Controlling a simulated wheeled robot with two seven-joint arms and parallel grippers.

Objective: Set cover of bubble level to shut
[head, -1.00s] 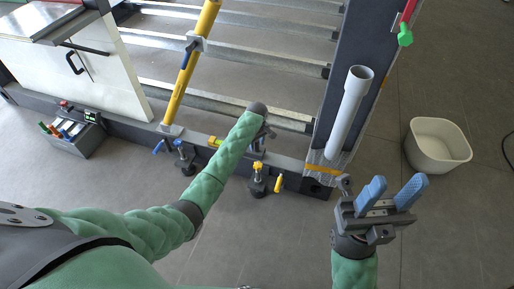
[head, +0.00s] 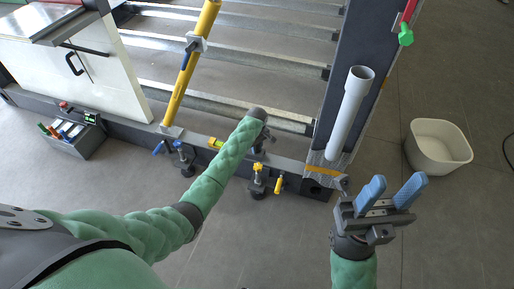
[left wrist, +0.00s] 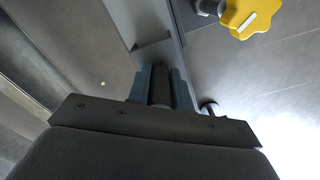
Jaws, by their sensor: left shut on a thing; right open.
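The bubble level (head: 216,143) is a small yellow and green piece on the dark lower beam of the frame, just left of my left forearm in the head view. My left gripper (left wrist: 160,85) shows in the left wrist view with its blue fingers shut on a narrow dark piece, beside the beam. I cannot tell whether this piece is the level's cover. In the head view this gripper is mostly hidden behind my arm's end, to the right of the level. My right gripper (head: 396,190) is open and empty, over the floor at the right.
A yellow star knob (head: 258,167) on a foot stands just in front of the beam; it also shows in the left wrist view (left wrist: 252,14). A yellow handle (head: 279,184) hangs beside it. A grey tube (head: 347,115) and a white bin (head: 438,146) are to the right. The front floor is clear.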

